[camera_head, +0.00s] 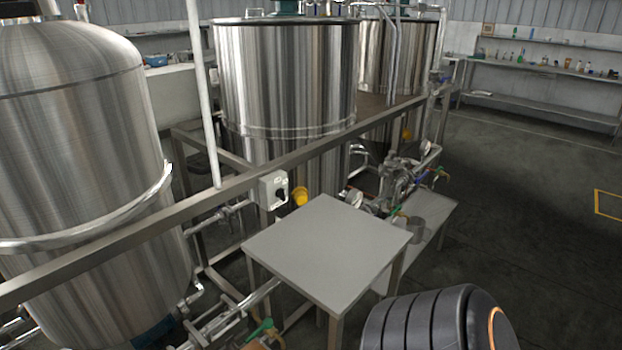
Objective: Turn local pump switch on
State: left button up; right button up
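A small light grey switch box (273,190) is mounted on the long metal rail, left of the picture's middle. It has a dark knob (281,194) on its front. The knob's exact setting is too small to tell. Neither of my grippers shows in the head view, and nothing of mine is touching the switch box.
A grey metal table (327,252) stands just in front of the switch box, its top bare. The metal rail (345,150) runs diagonally before several steel tanks (285,80). A yellow round part (300,196) sits beside the box. Floor at right (530,200) is clear.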

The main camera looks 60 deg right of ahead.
aim_at(281, 193)
jog(key=z, duration=1.8)
jog(key=l+u, duration=0.25)
jog(key=i+l, duration=0.05)
jog(key=l, duration=0.05)
